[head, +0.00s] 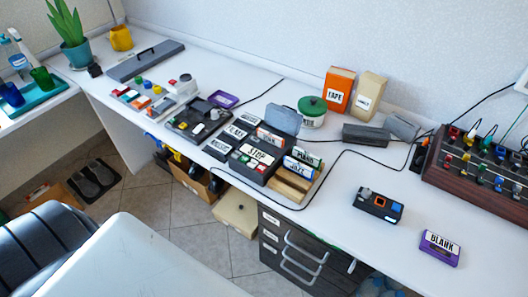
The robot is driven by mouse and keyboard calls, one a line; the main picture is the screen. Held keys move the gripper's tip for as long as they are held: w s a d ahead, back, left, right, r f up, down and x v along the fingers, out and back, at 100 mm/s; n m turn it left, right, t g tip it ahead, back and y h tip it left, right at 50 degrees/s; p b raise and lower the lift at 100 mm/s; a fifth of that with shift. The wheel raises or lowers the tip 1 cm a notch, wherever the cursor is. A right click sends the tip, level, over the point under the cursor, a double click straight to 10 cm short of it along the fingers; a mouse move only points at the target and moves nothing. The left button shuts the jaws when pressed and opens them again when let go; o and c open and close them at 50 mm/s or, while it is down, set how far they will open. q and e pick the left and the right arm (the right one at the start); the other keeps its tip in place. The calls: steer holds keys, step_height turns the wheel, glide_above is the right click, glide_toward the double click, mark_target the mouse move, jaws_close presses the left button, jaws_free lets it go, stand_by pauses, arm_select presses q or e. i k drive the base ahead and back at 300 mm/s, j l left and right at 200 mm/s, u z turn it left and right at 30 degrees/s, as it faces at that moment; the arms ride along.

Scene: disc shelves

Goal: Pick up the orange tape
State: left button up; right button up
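An upright orange box (339,91) with a white label that seems to read TAPE stands at the back of the white counter, against the wall. A small cartridge with an orange-red edge and a white label (270,138) stands in the dark machine with the STOP label (252,170) at mid-counter. I cannot tell if either is the orange tape. A purple tape labelled BLANK (440,247) lies at the front right. Neither of my grippers shows in the head view.
A cream box (369,95) stands right of the orange box. A green-lidded pot (312,112) is left of it. A dark device (379,205) and a wood-sided panel with coloured knobs (480,170) are at right. Black cables cross the counter (340,220). Drawers (295,255) are below.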

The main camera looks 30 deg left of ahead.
mark_target(274, 140)
steer(key=i+j+z, duration=0.1)
steer(key=j, duration=0.6)
steer(key=i+j+z, duration=0.15)
steer(key=j, duration=0.5)
steer(key=j+z, duration=0.1)
steer(key=j, duration=0.6)
